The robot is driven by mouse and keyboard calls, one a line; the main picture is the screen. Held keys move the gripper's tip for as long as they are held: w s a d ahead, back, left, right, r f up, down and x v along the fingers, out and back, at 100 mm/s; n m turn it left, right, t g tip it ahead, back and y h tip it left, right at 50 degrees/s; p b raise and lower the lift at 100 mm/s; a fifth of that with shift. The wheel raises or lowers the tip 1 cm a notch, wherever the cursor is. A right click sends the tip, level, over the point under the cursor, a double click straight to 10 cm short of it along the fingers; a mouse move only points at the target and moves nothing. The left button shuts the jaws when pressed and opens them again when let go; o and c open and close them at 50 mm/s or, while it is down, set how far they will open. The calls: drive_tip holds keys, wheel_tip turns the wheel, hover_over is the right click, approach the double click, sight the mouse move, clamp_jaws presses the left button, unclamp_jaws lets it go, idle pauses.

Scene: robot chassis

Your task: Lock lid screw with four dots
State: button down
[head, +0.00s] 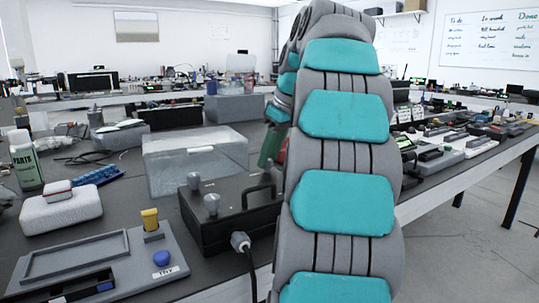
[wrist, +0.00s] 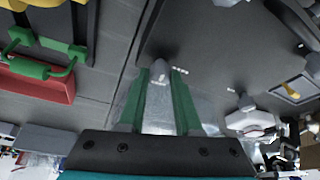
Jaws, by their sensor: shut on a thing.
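A grey lid screw (wrist: 161,70) stands on the dark lid (wrist: 225,45) in the wrist view. White dots lie beside it, too small to count surely. The green fingers of my gripper (wrist: 160,80) are shut on this screw, one on each side. In the head view the black chassis (head: 222,232) has two grey screws on its near left side, one farther back (head: 194,181) and one nearer (head: 211,204). My arm hides the chassis's right part and the gripped screw there. Another grey screw (wrist: 245,102) shows at right in the wrist view.
A black handle rises from the chassis, and a cable plug (head: 240,241) sticks out in front. A clear box (head: 190,160) stands behind. A grey tray (head: 95,265) lies at left. A red case (wrist: 35,85) with a green handle is at left in the wrist view.

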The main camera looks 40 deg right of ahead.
drive_tip(key=shift+m+h, duration=0.3)
drive_tip(key=shift+m, duration=0.5)
drive_tip(key=c, duration=0.6)
unclamp_jaws()
drive_tip(key=shift+r, duration=0.1)
drive_tip(key=shift+s+r, duration=0.25)
drive_tip(key=shift+r, duration=0.35)
drive_tip(key=p+v, duration=0.5)
drive_tip(key=v, duration=0.1)
drive_tip(key=shift+r, duration=0.2)
drive_tip(key=shift+s, duration=0.25)
